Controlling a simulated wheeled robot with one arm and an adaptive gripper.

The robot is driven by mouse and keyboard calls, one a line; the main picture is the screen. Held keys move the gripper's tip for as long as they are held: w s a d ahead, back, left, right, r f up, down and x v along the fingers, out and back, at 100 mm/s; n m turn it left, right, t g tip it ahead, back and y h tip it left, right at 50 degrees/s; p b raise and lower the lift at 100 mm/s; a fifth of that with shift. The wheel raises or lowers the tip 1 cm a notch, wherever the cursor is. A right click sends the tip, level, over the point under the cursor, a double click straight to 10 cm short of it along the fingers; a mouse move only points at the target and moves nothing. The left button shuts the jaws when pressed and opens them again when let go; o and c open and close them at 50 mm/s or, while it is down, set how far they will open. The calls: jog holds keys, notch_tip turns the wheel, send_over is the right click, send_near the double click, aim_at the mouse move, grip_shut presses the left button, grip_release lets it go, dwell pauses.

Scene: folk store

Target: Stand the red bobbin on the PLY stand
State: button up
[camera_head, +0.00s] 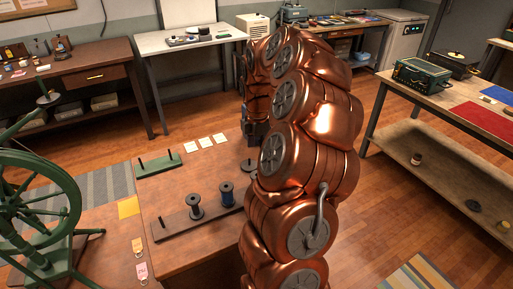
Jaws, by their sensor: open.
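No red bobbin shows in this view; my copper arm hides part of the brown table (180,258). A long dark stand (180,226) on the table holds a dark bobbin (195,208) and a blue bobbin (227,195), with a bare peg at its left end. A green stand (158,166) with two upright pegs lies behind it. I can read no PLY label on either stand. My gripper (252,142) is beyond the arm, pointing down over the table's far right part. It is open; its fingertips are mostly hidden. A small dark round thing (248,165) shows below it.
A green spinning wheel (35,215) stands at the left. A bench (440,112) with a green device and red cloth stands at the right. Wooden floor is open between the tables.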

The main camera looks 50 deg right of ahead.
jog(key=shift+f+b, duration=1.9)
jog(key=shift+f, duration=3.25)
jog(key=shift+c, duration=0.4)
jog(key=c, duration=0.7)
jog(key=shift+r, duration=0.1)
